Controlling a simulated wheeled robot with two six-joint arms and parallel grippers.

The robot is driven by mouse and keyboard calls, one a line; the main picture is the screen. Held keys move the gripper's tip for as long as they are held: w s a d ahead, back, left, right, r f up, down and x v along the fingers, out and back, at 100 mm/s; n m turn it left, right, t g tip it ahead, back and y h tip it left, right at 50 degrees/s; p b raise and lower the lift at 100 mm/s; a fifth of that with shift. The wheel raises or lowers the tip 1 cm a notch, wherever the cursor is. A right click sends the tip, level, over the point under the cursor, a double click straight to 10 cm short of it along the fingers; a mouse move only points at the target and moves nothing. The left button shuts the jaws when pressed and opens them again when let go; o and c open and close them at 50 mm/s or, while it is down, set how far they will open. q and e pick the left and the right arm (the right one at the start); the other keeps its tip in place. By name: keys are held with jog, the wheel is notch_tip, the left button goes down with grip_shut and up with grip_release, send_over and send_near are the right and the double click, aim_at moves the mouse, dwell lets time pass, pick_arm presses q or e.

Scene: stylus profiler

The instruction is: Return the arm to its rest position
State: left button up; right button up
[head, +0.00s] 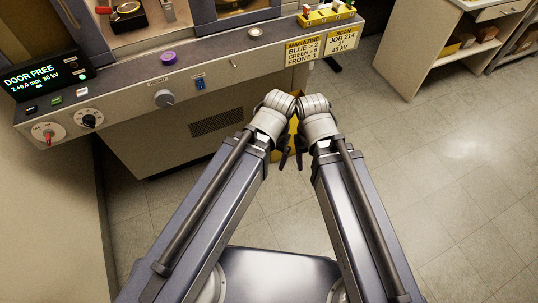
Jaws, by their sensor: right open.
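My two arms reach forward from the bottom of the head view, and their wrists come close together in front of the console. My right gripper (299,158) hangs below its wrist, pointing down, with dark fingers open and no object seen in it. My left gripper (283,160) is mostly hidden behind its own arm, and only a dark tip shows, so its jaw state is unclear. Both grippers are over the floor, apart from the console (215,65).
A yellow rack (327,15) stands above a sign (321,44). A shelf unit (440,50) is far right; floor between is clear.

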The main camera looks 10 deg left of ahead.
notch_tip(320, 180, up, 9)
jog(key=p, duration=0.9)
